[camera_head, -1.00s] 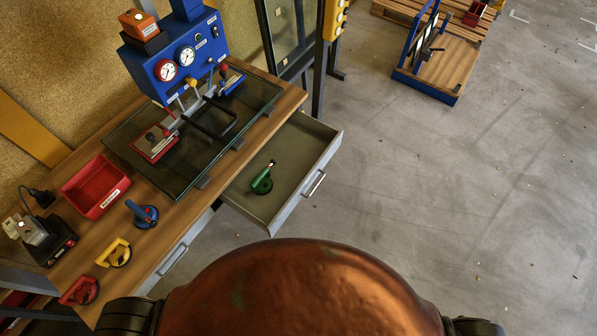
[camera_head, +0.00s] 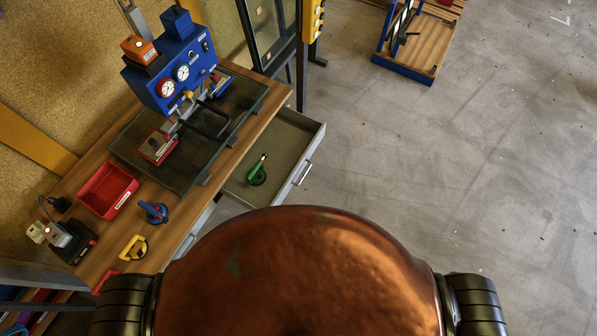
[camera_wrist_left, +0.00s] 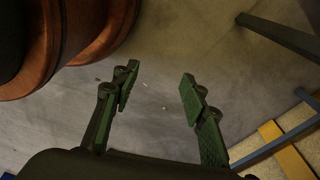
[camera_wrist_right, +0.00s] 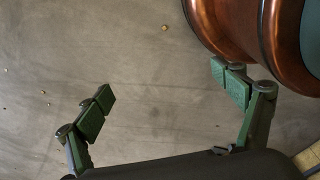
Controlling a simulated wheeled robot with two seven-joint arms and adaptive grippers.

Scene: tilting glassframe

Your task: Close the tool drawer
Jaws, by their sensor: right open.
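The tool drawer (camera_head: 290,150) is pulled out from under the workbench, its grey front with a bar handle (camera_head: 303,173) facing right. A green suction tool (camera_head: 257,172) lies inside it. Part of the drawer's near corner is close to my copper-coloured body in the picture. My left gripper (camera_wrist_left: 157,95) shows only in its wrist view, with its fingers apart and nothing between them. My right gripper (camera_wrist_right: 168,92) shows only in its wrist view, open and empty above bare floor. Neither gripper is near the drawer in view.
The wooden workbench (camera_head: 222,163) carries a blue gauge unit (camera_head: 172,72), a glass plate, a red bin (camera_head: 107,190) and blue and yellow suction tools. A blue-framed wooden cart (camera_head: 408,66) stands at the upper right. The floor right of the drawer is clear.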

